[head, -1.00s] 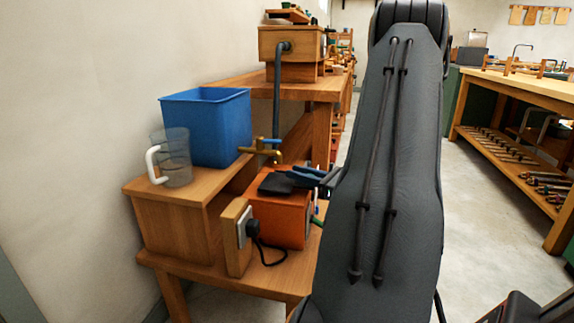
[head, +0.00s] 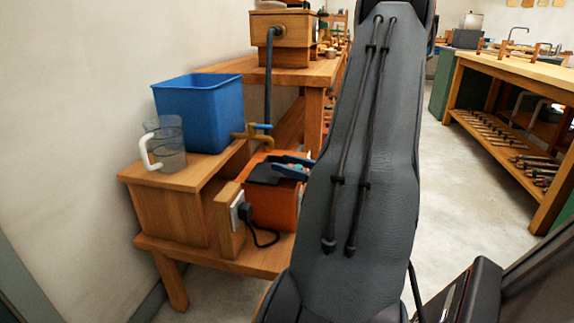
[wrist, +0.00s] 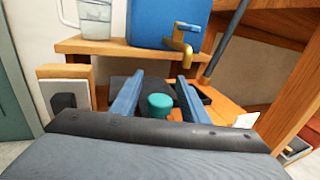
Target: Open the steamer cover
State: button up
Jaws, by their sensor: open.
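The steamer (head: 272,206) is an orange box on the low wooden bench, with a dark flat piece (head: 264,171) on top that looks like its cover. My gripper (head: 293,164) is at the right side of the top, partly hidden by my arm. In the wrist view, my gripper (wrist: 156,84) has its two blue fingers spread apart and empty. A teal round knob or cap (wrist: 160,106) shows between the fingers, nearer than their tips. The dark top piece (wrist: 163,89) shows behind it. I cannot tell whether the fingers touch anything.
A blue bin (head: 200,113) and a clear jug (head: 167,148) stand on the wooden step behind and left. A brass tap (head: 250,135) sticks out near the bin. A socket block with a black plug (head: 244,212) stands left of the steamer. Open floor (head: 440,215) lies right.

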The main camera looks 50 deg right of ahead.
jog(key=s+d+p, duration=0.1)
jog(key=s, duration=0.6)
jog(key=shift+s+p, duration=0.3)
jog(key=shift+s, duration=0.05)
jog(key=shift+d, duration=0.1)
